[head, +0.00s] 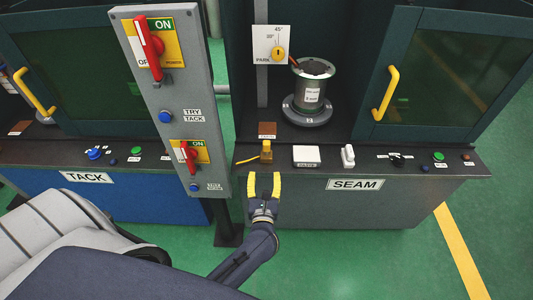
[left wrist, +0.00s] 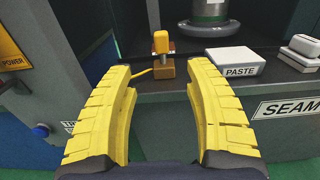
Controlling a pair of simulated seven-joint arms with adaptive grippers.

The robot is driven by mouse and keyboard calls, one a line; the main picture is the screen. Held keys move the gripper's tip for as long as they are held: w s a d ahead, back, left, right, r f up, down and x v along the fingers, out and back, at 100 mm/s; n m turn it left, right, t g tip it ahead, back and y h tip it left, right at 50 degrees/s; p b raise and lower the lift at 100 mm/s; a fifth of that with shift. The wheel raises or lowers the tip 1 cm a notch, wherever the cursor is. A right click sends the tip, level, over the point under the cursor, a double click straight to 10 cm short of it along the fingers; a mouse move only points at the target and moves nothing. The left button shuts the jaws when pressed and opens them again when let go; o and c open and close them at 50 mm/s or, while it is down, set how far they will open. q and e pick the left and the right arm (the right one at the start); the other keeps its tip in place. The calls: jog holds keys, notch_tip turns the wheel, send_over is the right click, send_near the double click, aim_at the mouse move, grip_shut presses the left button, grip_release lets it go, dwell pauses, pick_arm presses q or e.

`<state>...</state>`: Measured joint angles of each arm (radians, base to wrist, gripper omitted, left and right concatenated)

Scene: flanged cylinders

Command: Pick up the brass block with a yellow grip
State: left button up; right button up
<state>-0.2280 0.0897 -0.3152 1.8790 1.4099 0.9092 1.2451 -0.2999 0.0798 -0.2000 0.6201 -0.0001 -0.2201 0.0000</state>
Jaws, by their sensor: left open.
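The small brass block with its yellow grip (head: 266,150) stands upright on the dark ledge of the SEAM station, with a yellow cable running off to its left. It also shows in the left wrist view (left wrist: 163,45), ahead of and between the fingertips. My left gripper (head: 264,180) has yellow fingers that are spread apart and empty. It is just in front of the ledge, short of the block and apart from it. In the left wrist view, the gripper (left wrist: 158,72) frames the block between its two fingers. My right gripper is not in view.
A white PASTE box (head: 306,156) and a white switch (head: 347,156) stand right of the block. A flanged cylinder (head: 311,88) stands behind. A grey post with red levers (head: 183,115) rises close on the left. Green floor lies open in front.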

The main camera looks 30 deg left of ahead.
aim_at(267, 147)
pick_arm(q)
jog(key=x, duration=1)
jog(key=shift+w+a, duration=0.1)
jog(key=shift+w, duration=0.05)
jog(key=shift+r+x, duration=0.2)
jog(key=shift+x, duration=2.45)
grip_shut()
